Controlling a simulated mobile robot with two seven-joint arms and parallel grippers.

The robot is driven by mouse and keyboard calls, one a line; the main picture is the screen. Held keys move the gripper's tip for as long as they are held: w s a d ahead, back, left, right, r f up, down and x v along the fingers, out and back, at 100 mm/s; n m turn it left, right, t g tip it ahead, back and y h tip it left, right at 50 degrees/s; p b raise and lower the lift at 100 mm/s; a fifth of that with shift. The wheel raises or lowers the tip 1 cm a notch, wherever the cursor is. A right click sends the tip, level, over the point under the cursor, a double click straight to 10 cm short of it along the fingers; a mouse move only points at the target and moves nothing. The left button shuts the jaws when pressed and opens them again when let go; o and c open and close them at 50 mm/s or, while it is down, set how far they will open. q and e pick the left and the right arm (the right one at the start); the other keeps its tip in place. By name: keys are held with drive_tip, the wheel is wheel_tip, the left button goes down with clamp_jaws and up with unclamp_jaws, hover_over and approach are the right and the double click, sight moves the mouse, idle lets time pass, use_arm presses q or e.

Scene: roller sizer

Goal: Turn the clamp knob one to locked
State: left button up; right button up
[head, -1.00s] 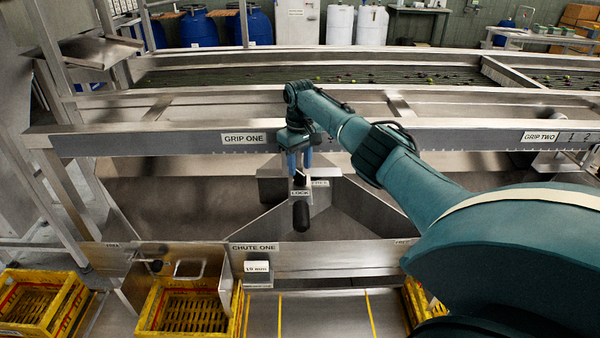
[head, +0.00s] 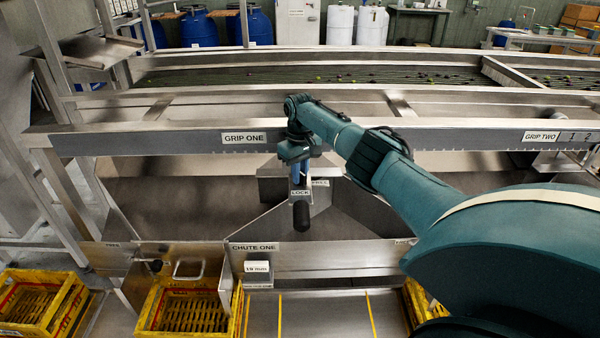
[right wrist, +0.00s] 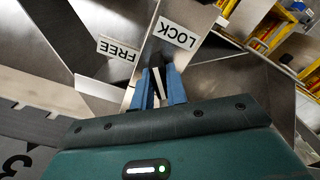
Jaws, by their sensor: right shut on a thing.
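My right gripper (head: 299,182) is over the clamp bracket behind the chute one panel (head: 340,262). Its blue fingers also show in the right wrist view (right wrist: 160,88), closed on a narrow pale grey piece, which I take to be the clamp knob (right wrist: 157,82). The gripper and arm hide most of the knob from the head view. The LOCK label (head: 300,193) is just below the fingertips, and the FREE label (head: 320,184) is to its right. A black rounded handle (head: 301,216) hangs below the LOCK label. My left gripper is not in view.
The grip one beam (head: 180,142) runs across behind the gripper. Sloping steel chute walls (head: 350,207) flank the clamp. Yellow crates (head: 40,300) stand at the front left.

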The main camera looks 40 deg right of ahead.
drive_tip(key=shift+r, duration=0.1)
clamp_jaws()
drive_tip(key=shift+m+p, duration=1)
drive_tip(key=shift+m, duration=1.1)
drive_tip(key=shift+m+p, duration=0.45)
drive_tip(key=shift+m, duration=0.25)
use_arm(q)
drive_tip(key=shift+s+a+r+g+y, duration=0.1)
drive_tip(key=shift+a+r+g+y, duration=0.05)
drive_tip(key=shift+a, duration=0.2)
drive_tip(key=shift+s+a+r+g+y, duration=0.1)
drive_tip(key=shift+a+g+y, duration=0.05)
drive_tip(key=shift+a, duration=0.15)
use_arm(e)
drive_tip(key=shift+m, duration=0.8)
